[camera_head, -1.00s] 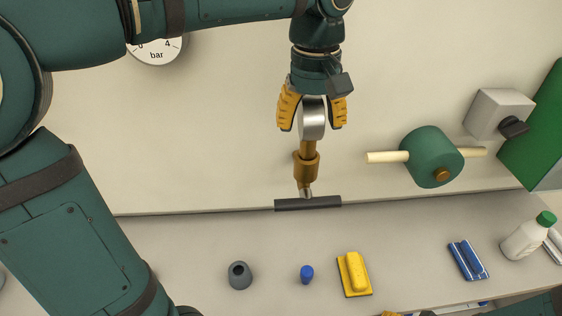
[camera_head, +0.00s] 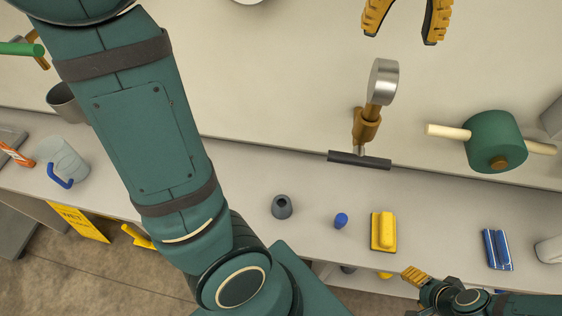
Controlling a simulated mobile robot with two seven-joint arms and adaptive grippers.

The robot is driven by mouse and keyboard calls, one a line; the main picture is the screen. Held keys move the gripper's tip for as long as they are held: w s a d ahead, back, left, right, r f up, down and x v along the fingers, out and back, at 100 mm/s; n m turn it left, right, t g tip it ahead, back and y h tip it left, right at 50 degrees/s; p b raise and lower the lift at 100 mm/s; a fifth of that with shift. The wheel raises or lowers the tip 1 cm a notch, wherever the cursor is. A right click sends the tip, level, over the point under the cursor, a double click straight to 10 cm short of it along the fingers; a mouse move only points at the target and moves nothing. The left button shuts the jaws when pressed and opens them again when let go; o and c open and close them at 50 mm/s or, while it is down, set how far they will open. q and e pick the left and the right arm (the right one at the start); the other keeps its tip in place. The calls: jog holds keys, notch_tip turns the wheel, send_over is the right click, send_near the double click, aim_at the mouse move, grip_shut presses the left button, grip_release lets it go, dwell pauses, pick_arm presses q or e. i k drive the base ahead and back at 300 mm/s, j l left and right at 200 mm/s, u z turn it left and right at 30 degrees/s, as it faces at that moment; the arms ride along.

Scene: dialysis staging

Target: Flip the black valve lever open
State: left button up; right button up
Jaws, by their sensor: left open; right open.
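The black valve lever (camera_head: 359,160) is a dark bar lying roughly crosswise at the lower end of a brass valve body (camera_head: 366,126) on the wall. A round silver part (camera_head: 382,82) sits at the top of the brass body. My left gripper (camera_head: 402,34) is open and empty at the top edge, above the silver part and apart from it and the lever. Its wrist is out of view. My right gripper (camera_head: 413,280) is low at the right, beyond the counter's front edge and away from the valve. Its fingers are only partly visible.
A green cylinder on a pale pipe (camera_head: 495,140) is right of the valve. A clear jug (camera_head: 63,160) stands left.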

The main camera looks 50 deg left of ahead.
aim_at(357, 158)
jog(key=k, duration=0.95)
